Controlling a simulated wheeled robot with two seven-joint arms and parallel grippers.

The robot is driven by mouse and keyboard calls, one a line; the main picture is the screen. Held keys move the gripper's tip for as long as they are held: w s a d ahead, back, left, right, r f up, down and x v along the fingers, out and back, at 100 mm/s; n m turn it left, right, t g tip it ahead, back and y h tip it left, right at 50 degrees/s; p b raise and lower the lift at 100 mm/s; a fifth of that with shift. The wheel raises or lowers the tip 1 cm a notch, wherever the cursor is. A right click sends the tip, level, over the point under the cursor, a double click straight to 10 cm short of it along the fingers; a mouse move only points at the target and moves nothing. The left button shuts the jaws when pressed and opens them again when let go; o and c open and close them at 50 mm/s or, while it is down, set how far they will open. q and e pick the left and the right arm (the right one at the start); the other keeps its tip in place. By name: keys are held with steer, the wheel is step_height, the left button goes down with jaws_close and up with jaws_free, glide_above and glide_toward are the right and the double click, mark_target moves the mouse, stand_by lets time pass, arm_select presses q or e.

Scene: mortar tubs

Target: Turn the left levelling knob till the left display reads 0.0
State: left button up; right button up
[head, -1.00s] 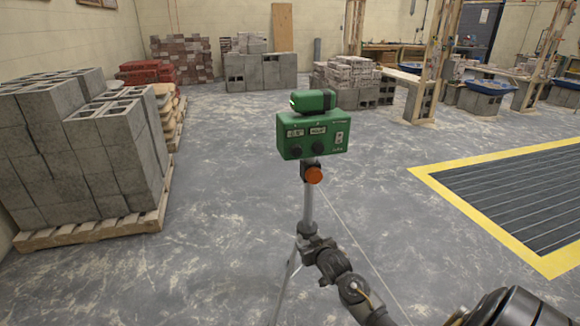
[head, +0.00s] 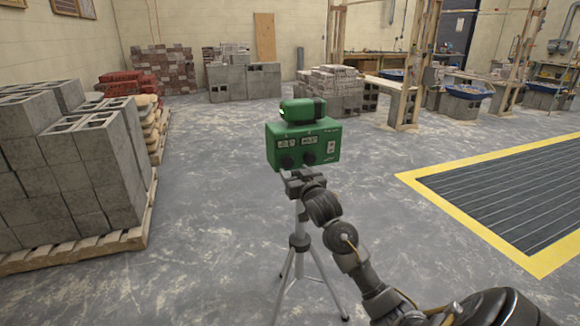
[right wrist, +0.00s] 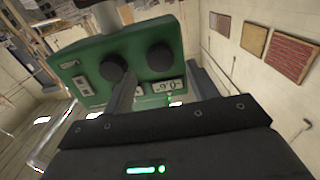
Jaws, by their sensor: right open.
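A green levelling box (head: 332,152) stands on a tripod, with two dark knobs under two displays. The left knob (head: 288,162) is below the left display (head: 286,143). My right gripper (head: 300,180) is open, just in front of and below the knobs. The right wrist view is upside down to the box: the left knob (right wrist: 158,58) is the right-hand one there, lying beyond and between the open fingers (right wrist: 160,75), apparently not gripped. The left display (right wrist: 169,87) looks like -0.6, small and inverted. My left gripper is out of view.
The tripod (head: 299,242) stands on open grey floor, under my right arm. A pallet of grey blocks (head: 75,170) is at the left. A yellow-edged floor grate (head: 500,200) is at the right. Block stacks (head: 335,92) stand behind.

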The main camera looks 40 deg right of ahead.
mark_target(289, 164)
steer(key=shift+x, duration=2.3)
steer(key=shift+s, duration=0.1)
